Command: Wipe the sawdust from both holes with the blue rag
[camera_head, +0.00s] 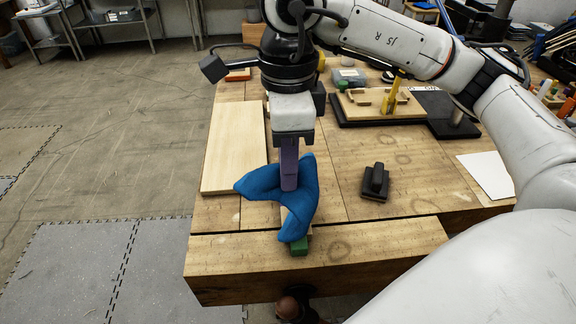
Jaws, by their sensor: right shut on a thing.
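The blue rag (269,182) is bunched and draped over a small light wooden piece (284,212) near the front of the workbench. My right gripper (289,185) comes down from above with its purple fingers shut on the rag. The rag and fingers cover most of the wooden piece, so I cannot see any holes or sawdust. A green block (299,246) shows just in front of the rag at the bench's front slot. My left gripper is not in view.
The workbench (400,225) has a pale board (233,150) at left and a black sanding block (376,182) at right. A white sheet (487,174) lies farther right. A wooden jig on a dark base (378,105) stands behind. The bench between is clear.

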